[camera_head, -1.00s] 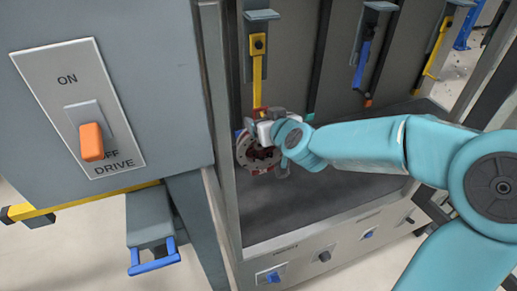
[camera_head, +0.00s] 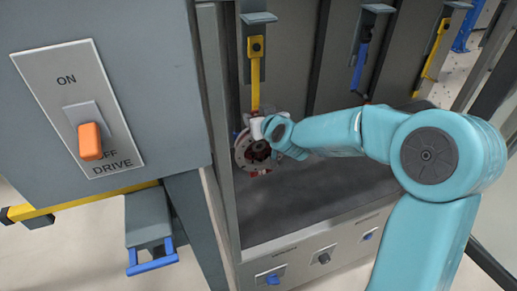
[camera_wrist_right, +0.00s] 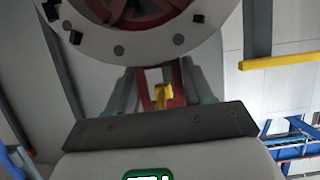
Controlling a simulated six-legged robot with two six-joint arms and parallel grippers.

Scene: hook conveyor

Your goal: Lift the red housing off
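The red housing (camera_head: 258,148), with a round grey bolted flange and a dark red inside, hangs at the lower end of a yellow hook (camera_head: 255,70) inside the conveyor bay. My right gripper (camera_head: 262,122) is at its top, just below the hook, and partly hides it. In the right wrist view the housing (camera_wrist_right: 140,28) fills the top. There the fingers of my right gripper (camera_wrist_right: 162,92) press on both sides of its red upper part, with the yellow hook tip (camera_wrist_right: 163,97) between them. Whether the hook still bears it I cannot tell. My left gripper is not in view.
A blue hook (camera_head: 361,58) and another yellow hook (camera_head: 435,50) hang farther right. A cabinet with an orange DRIVE switch (camera_head: 90,141) stands at the left, and a bay post (camera_head: 222,120) is close beside the housing. The dark bay floor (camera_head: 310,195) is clear.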

